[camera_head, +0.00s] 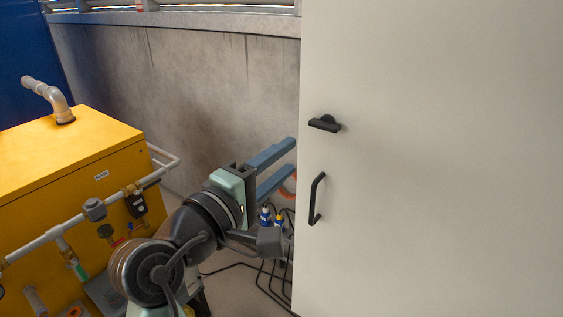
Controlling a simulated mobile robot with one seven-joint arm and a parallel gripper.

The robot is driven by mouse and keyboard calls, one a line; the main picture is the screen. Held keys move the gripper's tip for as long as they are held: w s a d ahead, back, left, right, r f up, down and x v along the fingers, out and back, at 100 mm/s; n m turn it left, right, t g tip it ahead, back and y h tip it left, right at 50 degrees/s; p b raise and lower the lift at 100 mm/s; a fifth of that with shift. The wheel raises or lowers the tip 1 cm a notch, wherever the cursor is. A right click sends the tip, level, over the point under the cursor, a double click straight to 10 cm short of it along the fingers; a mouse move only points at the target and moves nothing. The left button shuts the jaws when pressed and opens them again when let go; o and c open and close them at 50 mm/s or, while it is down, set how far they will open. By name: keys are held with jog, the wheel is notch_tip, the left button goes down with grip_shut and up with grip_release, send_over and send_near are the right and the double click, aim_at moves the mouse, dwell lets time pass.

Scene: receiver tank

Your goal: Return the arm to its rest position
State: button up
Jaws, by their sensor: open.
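My arm rises from the lower left of the head view, between a yellow tank unit and a tall pale cabinet. My gripper (291,159) is at its end, with two blue-grey fingers spread apart and pointing right. Nothing shows between the fingers. The fingertips come right up to the left edge of the cabinet in the picture; I cannot tell whether they touch it or are partly hidden behind it.
The yellow unit (60,160) stands at left with pipes and valves. The pale cabinet (440,160) fills the right, with a black latch (324,124) and a black handle (315,199). Dark cables (268,275) run down to the floor behind my gripper. A concrete wall (200,100) stands behind.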

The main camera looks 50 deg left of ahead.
dwell(0.4)
jog(key=w+d+r+m+t, duration=0.25)
jog(key=d+r+m, duration=0.25)
jog(key=d+r, duration=0.25)
jog(key=w+d+r+m+t, duration=0.1)
jog(key=w+d+r+m, duration=0.4)
jog(key=d, duration=0.3)
jog(key=s+d+r+m+t+h, duration=0.2)
jog(key=s+d+r+m+t, duration=0.1)
jog(key=d+r, duration=0.4)
jog(key=s+d+r+m+t+h, duration=0.2)
jog(key=s+d+r+m, duration=0.4)
jog(key=d, duration=0.3)
jog(key=shift+d+r+m+t, duration=0.25)
jog(key=shift+r+m+t, duration=0.45)
jog(key=shift+m, duration=0.1)
jog(key=shift+s, duration=0.1)
